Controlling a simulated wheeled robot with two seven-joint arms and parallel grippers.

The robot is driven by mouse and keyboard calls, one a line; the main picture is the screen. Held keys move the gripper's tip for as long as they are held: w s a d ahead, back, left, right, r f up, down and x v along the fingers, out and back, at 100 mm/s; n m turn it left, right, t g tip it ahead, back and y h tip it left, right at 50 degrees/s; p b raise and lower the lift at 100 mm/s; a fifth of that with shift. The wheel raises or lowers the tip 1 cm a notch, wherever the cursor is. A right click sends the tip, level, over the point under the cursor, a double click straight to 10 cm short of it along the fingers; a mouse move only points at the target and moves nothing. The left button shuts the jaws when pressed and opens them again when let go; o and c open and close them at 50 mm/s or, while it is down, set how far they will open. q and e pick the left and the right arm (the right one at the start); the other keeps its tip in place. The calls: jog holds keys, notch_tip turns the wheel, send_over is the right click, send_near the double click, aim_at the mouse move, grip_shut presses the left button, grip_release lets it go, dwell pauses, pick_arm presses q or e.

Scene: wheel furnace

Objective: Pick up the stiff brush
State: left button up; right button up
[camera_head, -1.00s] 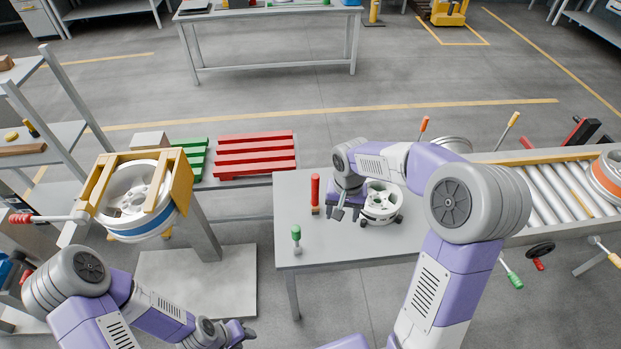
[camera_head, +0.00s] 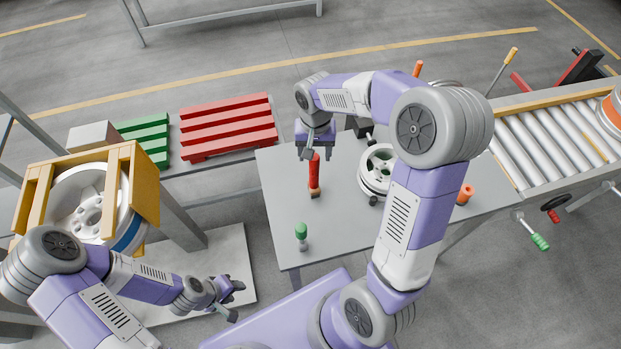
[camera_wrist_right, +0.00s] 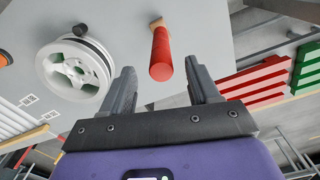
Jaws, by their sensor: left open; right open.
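The stiff brush (camera_head: 314,176) has a red handle and a tan base and stands upright on the grey table (camera_head: 285,238). In the right wrist view the brush (camera_wrist_right: 161,55) shows its red handle end between and beyond the two fingers. My right gripper (camera_head: 315,153) is open just above the top of the handle in the head view; in the wrist view the gripper (camera_wrist_right: 158,85) is empty. My left gripper (camera_head: 232,298) is open and empty at the lower left, away from the table.
A white wheel (camera_head: 377,170) sits on the table right of the brush. A green-topped tool (camera_head: 301,235) stands near the front edge. An orange part (camera_head: 465,194) is at the right. Red pallet slats (camera_head: 228,127) lie behind left, and a roller conveyor (camera_head: 550,140) is at right.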

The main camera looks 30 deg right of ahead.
aim_at(314, 168)
jog(key=shift+w+f, duration=0.2)
jog(key=shift+f, duration=0.3)
notch_tip(314, 168, down, 7)
jog(key=shift+s+r+b, duration=0.1)
jog(key=shift+b, duration=0.3)
grip_shut()
